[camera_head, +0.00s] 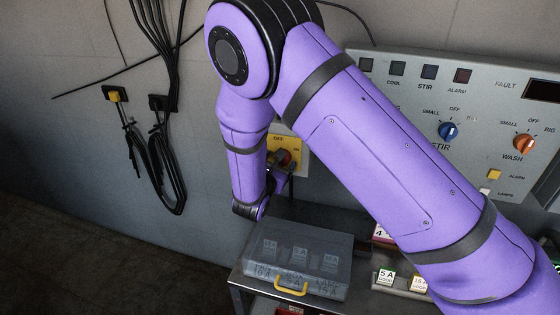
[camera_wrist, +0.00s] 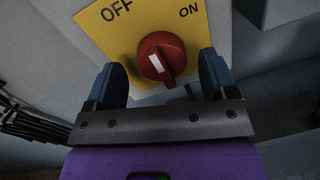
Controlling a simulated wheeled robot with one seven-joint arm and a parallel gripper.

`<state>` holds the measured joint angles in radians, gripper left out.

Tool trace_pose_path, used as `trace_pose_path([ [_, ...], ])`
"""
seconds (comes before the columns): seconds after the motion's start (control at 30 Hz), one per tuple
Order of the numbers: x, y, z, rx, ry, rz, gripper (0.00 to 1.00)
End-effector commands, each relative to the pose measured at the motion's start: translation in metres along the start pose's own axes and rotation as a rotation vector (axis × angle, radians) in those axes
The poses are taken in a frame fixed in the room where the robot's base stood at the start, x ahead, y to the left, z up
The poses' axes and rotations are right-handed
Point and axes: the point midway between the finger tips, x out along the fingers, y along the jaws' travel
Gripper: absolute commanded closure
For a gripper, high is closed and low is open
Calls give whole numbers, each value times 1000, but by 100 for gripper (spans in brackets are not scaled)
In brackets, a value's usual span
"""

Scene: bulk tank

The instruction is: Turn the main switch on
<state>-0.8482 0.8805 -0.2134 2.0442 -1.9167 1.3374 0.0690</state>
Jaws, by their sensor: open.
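The main switch is a red rotary knob (camera_wrist: 161,52) with a white mark, on a yellow plate (camera_wrist: 194,35) lettered OFF at left and ON at right in the wrist view. The white mark slants from upper left to lower right, nearer the OFF side. My gripper (camera_wrist: 160,68) is open, with one blue finger on each side of the knob. Gaps show between the fingers and the knob, and I see no contact. In the head view the yellow plate (camera_head: 298,142) is on the wall, partly hidden by my arm and wrist.
A grey control panel (camera_head: 480,95) with stir and wash knobs is at right. A clear lidded box (camera_head: 335,262) with a yellow handle (camera_head: 291,288) sits on a bench below the switch. Black cables (camera_head: 165,160) hang on the wall at left.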

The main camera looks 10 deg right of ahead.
Motion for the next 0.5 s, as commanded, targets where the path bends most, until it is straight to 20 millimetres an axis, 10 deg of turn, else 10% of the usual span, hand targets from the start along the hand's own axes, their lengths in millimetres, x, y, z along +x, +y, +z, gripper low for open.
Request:
trace_pose_path([
  [0.5, 13, 0, 0, 0, 0, 0, 31],
])
